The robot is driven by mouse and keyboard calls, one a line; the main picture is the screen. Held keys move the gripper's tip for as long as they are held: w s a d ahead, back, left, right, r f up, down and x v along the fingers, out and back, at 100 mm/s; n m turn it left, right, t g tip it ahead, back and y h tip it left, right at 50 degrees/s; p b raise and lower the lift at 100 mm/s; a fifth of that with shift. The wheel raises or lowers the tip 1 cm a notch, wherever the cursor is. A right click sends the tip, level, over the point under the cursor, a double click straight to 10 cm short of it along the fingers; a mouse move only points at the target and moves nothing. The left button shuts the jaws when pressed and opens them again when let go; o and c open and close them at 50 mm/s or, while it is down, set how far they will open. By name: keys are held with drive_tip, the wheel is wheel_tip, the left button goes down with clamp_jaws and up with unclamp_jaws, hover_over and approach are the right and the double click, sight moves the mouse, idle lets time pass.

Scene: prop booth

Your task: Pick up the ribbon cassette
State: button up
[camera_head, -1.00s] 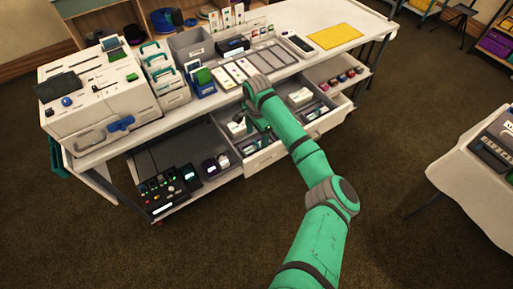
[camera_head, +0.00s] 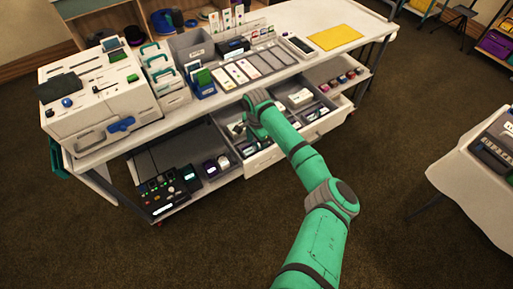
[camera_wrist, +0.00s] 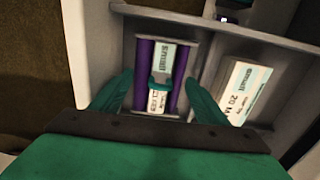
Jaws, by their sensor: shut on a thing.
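The ribbon cassette (camera_wrist: 181,82) has purple sides and a pale printed label, with a teal curved piece across its middle. It is in a light-walled drawer compartment in the wrist view. My gripper (camera_wrist: 160,86) has one teal finger on each side of it and is shut on it. The cassette looks still low in the compartment; whether it touches the bottom I cannot tell. In the head view my gripper (camera_head: 249,132) is down at the open drawer (camera_head: 264,160), and my arm hides most of what it holds.
A white labelled box (camera_wrist: 242,88) lies in the compartment to the right, close to the right finger. A second open drawer (camera_head: 328,123) is to the right. The table (camera_head: 217,101) overhangs behind, carrying a large white machine (camera_head: 98,95). The floor in front is clear.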

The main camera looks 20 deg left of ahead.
drive_tip(key=shift+r, duration=0.2)
wheel_tip(320, 180, up, 18)
drive_tip(key=shift+f, duration=0.15)
idle(0.4)
drive_tip(key=shift+w, duration=0.1)
